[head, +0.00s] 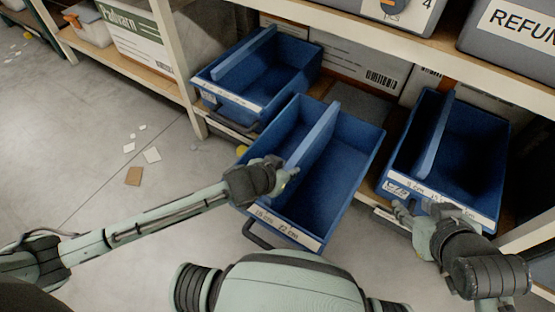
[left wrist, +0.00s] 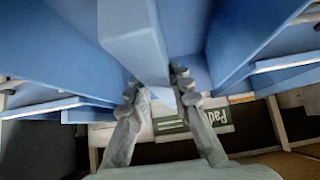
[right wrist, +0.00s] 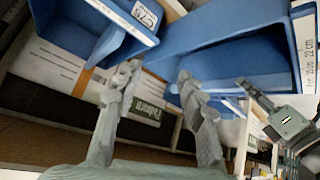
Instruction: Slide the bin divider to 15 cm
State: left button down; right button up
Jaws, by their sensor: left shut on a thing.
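The middle blue bin (head: 345,190) is pulled forward from the shelf, with a label strip (head: 285,230) of centimetre marks along its front rim. Its lighter blue divider (head: 314,138) runs from front to back inside it, left of the middle. My left gripper (head: 288,176) is shut on the divider's front end; the left wrist view shows the divider (left wrist: 135,40) between the two fingers (left wrist: 157,90). My right gripper (head: 408,212) is open and empty near the front left corner of the right bin (head: 475,150). The exact mark under the divider is hidden by my left gripper.
A left blue bin (head: 265,85) and the right bin, each with its own divider, flank the middle one. A black handle (head: 262,236) sticks out below the middle bin's front. Grey bins (head: 500,45) stand on the shelf above. Paper scraps (head: 150,155) lie on the floor at left.

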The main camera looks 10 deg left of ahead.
pick_arm(q)
jog(key=shift+s+d, duration=0.3)
jog(key=shift+d, duration=0.4)
pick_arm(e)
jog(key=shift+g+h, duration=0.5)
jog(key=shift+g, duration=0.4)
jog(key=s+d+f, duration=0.1)
jog(key=s+d, duration=0.1)
jog(key=shift+s+d+f, duration=0.25)
jog(key=shift+s+f, duration=0.1)
pick_arm(q)
jog(key=c, duration=1.4)
grip_release()
jog(key=shift+o, duration=0.2)
jog(key=v, duration=1.2)
